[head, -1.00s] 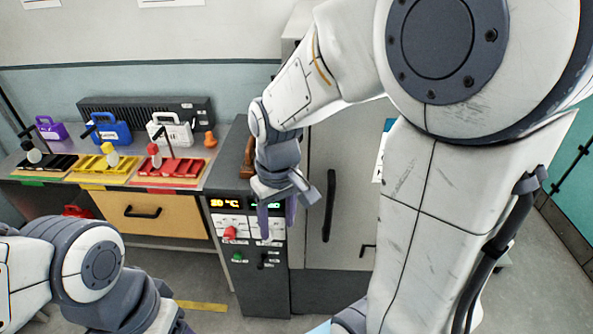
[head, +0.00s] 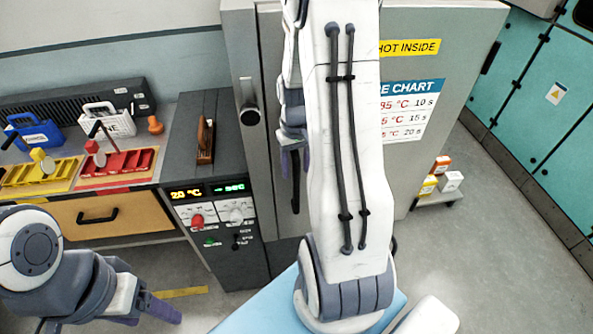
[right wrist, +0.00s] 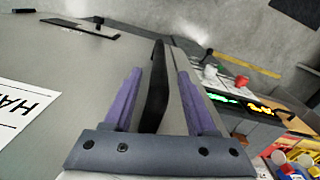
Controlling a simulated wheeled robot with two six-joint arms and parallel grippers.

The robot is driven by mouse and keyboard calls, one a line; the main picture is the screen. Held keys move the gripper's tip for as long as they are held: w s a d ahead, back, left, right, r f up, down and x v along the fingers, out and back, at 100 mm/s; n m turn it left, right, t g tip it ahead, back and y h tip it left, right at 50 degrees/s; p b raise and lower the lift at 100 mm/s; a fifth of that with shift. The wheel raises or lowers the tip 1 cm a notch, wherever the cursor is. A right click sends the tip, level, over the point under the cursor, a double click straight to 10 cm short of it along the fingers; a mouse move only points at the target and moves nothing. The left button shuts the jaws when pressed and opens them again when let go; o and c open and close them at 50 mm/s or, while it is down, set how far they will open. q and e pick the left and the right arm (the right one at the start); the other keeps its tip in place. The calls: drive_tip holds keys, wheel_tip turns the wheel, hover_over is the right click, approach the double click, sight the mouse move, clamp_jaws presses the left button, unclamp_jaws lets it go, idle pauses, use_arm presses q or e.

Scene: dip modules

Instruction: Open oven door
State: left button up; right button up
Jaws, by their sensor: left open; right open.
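The oven is a tall grey cabinet whose door (head: 440,60) carries a "HOT INSIDE" label and a temperature chart. It looks closed; my arm hides much of its front. A black upright bar handle (head: 295,188) is on the door's left part. My right gripper (head: 293,168) is open at this handle. In the right wrist view the handle (right wrist: 154,95) stands between the two purple fingers of my right gripper (right wrist: 159,74), with a gap visible on each side. My left gripper (head: 150,312) is open and empty at the lower left, away from the oven.
A control unit (head: 222,228) with knobs and displays stands left of the oven. Further left is a bench with a red tray (head: 120,168), a yellow tray (head: 45,175) and a drawer (head: 115,216).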

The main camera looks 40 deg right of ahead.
drive_tip(key=shift+f, duration=1.45)
clamp_jaws()
idle(0.3)
